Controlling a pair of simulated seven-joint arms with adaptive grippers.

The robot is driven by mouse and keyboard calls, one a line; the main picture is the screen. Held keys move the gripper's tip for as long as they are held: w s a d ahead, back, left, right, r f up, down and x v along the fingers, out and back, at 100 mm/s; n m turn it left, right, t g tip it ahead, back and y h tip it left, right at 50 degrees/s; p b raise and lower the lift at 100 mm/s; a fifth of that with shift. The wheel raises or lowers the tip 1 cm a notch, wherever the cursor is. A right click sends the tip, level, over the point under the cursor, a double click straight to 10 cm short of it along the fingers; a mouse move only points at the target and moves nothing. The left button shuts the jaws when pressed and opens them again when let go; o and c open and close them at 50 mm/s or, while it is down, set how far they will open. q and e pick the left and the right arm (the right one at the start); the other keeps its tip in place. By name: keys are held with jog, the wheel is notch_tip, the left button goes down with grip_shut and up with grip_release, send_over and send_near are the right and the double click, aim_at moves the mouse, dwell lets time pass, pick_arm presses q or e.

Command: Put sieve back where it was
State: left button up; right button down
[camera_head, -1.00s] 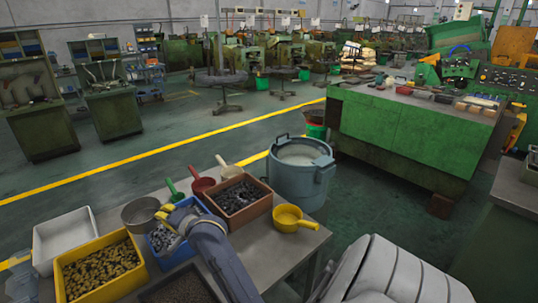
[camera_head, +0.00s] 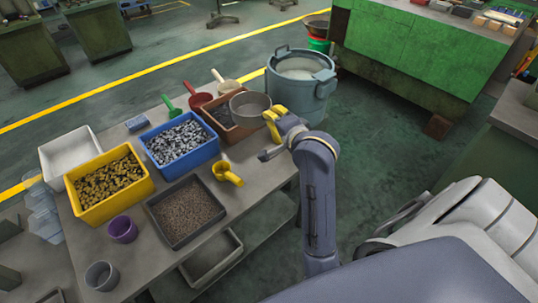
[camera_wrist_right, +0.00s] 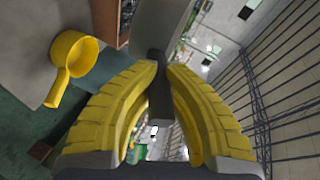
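The sieve (camera_head: 250,105) is a round grey pan, held over the brown bin (camera_head: 233,133) at the right part of the table. My right gripper (camera_head: 271,120) is shut on its handle. In the right wrist view, the yellow fingers (camera_wrist_right: 157,80) close around the dark handle, and part of the grey sieve (camera_wrist_right: 163,22) shows beyond them. The sieve hides part of the brown bin and its dark contents. My left gripper is not in view.
A grey-blue bucket (camera_head: 326,99) stands beyond the table's right edge. A blue bin (camera_head: 200,156), yellow bin (camera_head: 144,192) and dark bin (camera_head: 162,231) hold small parts. A yellow scoop (camera_head: 229,175), red scoop (camera_head: 188,111) and purple cup (camera_head: 122,229) are on the table.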

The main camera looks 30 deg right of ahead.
notch_tip(320, 180, down, 20)
jog(key=shift+s+d+f, duration=0.1)
jog(key=shift+f, duration=0.05)
dwell(0.7)
jog(key=shift+f, duration=0.15)
jog(key=c, duration=1.6)
grip_release()
jog(key=shift+o, duration=0.2)
